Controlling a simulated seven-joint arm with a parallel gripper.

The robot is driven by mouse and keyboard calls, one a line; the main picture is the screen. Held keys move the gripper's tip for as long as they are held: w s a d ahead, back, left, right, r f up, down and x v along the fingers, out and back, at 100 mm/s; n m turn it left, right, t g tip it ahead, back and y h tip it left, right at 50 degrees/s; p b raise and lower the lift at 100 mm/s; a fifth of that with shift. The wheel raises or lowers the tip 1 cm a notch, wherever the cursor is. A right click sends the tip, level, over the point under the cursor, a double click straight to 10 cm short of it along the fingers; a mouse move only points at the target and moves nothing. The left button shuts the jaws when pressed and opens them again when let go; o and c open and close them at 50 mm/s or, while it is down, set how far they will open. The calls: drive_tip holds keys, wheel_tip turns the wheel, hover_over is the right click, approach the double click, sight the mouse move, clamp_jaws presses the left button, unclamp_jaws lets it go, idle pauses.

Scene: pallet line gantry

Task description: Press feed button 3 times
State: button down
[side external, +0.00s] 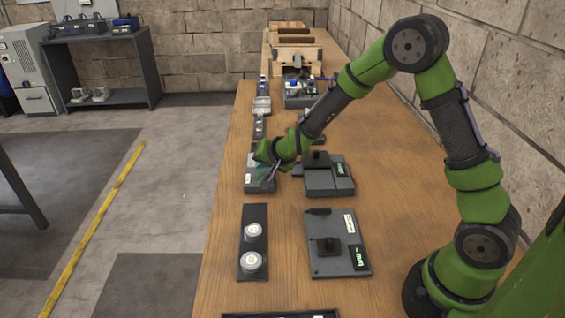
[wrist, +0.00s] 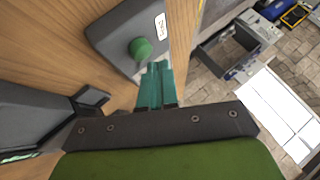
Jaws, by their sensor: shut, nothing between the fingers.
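A dark grey box with a round green button (wrist: 141,48) and a white label shows in the wrist view; the label is too small to read surely. The same box (side external: 259,186) is in the side view, near the left edge of the bench, and my gripper partly hides it. My gripper (wrist: 156,68) is shut and empty, its teal fingertips close together just beside the button in the picture. I cannot tell whether they touch it. In the side view my gripper (side external: 262,166) is over the box, and the button is hidden there.
A grey device with a black knob (side external: 326,178) stands right of the box. Nearer the camera are a black plate with two round white-topped parts (side external: 254,216) and another grey device with a green display (side external: 340,262). Wooden crates (side external: 296,55) stand at the far end.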

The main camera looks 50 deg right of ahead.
drive_tip(key=shift+f, duration=0.3)
drive_tip(key=shift+f, duration=0.5)
idle(0.6)
drive_tip(key=shift+r, duration=0.95)
drive_tip(key=shift+r, duration=2.55)
drive_tip(key=shift+f, duration=0.1)
